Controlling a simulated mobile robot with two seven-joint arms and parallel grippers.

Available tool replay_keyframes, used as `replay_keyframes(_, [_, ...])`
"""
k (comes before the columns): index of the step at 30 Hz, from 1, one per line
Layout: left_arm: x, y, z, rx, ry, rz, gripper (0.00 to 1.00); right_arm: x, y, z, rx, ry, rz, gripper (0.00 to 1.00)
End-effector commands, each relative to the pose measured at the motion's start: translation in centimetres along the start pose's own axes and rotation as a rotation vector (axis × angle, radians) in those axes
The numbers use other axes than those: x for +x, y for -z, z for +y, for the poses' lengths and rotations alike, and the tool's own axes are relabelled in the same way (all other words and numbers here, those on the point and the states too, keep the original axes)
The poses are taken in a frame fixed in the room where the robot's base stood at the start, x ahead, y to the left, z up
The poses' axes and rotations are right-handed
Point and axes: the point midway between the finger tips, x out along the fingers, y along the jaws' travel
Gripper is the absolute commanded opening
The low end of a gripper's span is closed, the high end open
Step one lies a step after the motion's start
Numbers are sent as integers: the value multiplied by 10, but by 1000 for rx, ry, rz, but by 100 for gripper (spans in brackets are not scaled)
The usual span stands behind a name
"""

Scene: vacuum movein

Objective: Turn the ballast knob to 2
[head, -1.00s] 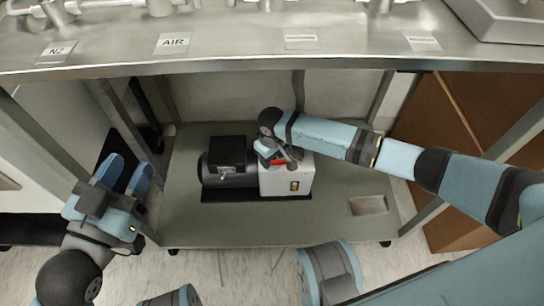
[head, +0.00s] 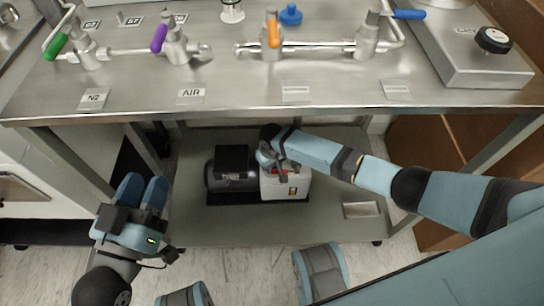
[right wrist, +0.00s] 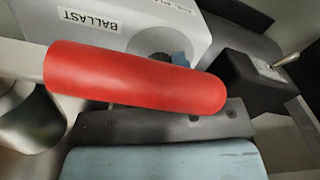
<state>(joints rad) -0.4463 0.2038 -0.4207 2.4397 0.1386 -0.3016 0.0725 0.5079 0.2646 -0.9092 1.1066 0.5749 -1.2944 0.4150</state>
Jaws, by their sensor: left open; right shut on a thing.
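The vacuum pump, with a white end (head: 287,186) and a black motor (head: 230,172), sits on the shelf under the bench. My right gripper (head: 268,157) is at the top of its white end. In the right wrist view, a red handle (right wrist: 135,78) crosses in front of the pump's BALLAST label (right wrist: 88,20). The round grey ballast knob (right wrist: 155,42) shows partly behind it, with a blue fingertip against it. My right gripper is shut on it, with the contact mostly hidden. The knob's number cannot be read. My left gripper (head: 142,188) is open and empty, left of the shelf.
Above is the steel bench top (head: 250,80), with its front edge over the pump. It carries valves with green, purple, orange and blue handles, and a box with a black knob (head: 493,40). Bench legs flank the shelf (head: 240,228). Brown boxes (head: 440,150) stand at right.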

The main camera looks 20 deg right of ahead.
Motion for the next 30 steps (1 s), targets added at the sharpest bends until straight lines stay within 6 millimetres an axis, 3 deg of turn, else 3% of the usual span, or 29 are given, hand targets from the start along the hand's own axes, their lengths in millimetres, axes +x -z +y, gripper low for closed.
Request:
replay_keyframes(1, [0,18,3,4,4,31,43,-10,1,-1,40,2,0,3])
replay_keyframes(4, [0,29,4,12,13,69,43,-7,0,-1,114,2,-1,3])
replay_keyframes(18, [-2,32,3,21,21,94,43,-1,0,0,175,1,0,3])
replay_keyframes(19, [-2,32,3,22,21,94,43,-1,0,0,175,1,0,34])
replay_keyframes(21, [-2,32,2,22,21,94,43,-1,0,0,175,1,0,50])
replay_keyframes(30, [-2,33,3,23,21,94,43,-1,-1,0,175,0,-2,53])
